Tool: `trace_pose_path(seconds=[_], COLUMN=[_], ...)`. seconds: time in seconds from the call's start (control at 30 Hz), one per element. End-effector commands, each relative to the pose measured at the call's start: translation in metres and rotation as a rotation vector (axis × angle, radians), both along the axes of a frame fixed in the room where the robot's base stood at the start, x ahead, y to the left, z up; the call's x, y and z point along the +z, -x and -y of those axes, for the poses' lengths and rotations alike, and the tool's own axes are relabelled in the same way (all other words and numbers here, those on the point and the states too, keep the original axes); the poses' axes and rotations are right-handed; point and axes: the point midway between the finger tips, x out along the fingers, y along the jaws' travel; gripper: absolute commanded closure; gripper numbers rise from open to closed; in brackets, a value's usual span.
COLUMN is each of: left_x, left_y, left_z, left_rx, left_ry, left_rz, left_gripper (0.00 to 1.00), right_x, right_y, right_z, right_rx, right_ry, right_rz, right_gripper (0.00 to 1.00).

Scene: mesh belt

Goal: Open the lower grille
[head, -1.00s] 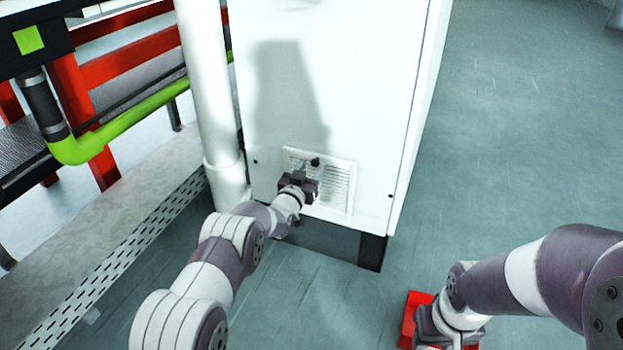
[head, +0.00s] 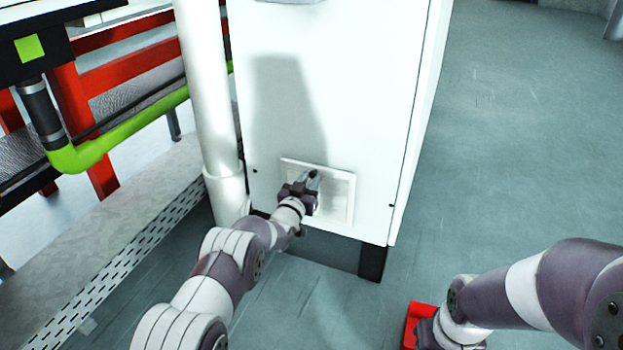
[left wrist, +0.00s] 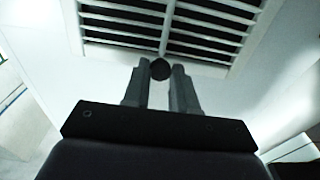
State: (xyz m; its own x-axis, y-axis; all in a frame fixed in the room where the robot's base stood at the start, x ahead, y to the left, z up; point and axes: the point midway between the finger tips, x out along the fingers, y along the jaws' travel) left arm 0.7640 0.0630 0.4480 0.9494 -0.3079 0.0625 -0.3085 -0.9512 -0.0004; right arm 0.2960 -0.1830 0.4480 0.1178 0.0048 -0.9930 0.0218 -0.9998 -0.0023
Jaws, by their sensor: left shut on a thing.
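The lower grille (head: 343,205) is a white slatted panel low on the front of a white cabinet (head: 350,90). It looks flush with the cabinet front. Its slats show close up in the left wrist view (left wrist: 205,22). My left gripper (head: 313,176) is at the grille's upper part. In the left wrist view its two fingers are closed on a small dark round knob (left wrist: 161,69) in front of the slats. The knob is hidden by the fingers in the head view. My right gripper (head: 432,334) is low at the right, its fingers not clear.
A white vertical pipe (head: 207,90) stands just left of the cabinet. Further left are a red frame (head: 130,60), a green pipe (head: 120,135) and a perforated floor strip (head: 130,245). The floor (head: 520,140) right of the cabinet is clear.

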Motion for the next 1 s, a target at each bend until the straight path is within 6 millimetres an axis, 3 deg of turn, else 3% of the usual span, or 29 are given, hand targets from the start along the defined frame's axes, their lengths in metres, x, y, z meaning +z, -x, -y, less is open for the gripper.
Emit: trace_pose_path(seconds=[0.5, 0.73, 1.0], left_x=[-0.043, -0.057, -0.063], left_y=[0.061, 0.078, 0.086], left_z=[-0.02, -0.025, -0.028], left_rx=[0.0, 0.0, 0.0], left_ry=[0.111, 0.149, 0.17], left_rz=[0.342, 0.459, 0.523], left_gripper=[1.0, 1.0, 1.0], right_x=[-0.047, -0.068, -0.078], right_y=[0.0, 0.0, 0.0], right_z=[0.0, 0.0, 0.0], right_rx=[0.0, 0.0, 0.0], right_ry=[0.0, 0.0, 0.0], right_rz=[0.0, 0.0, 0.0], right_gripper=[0.57, 0.57, 0.57])
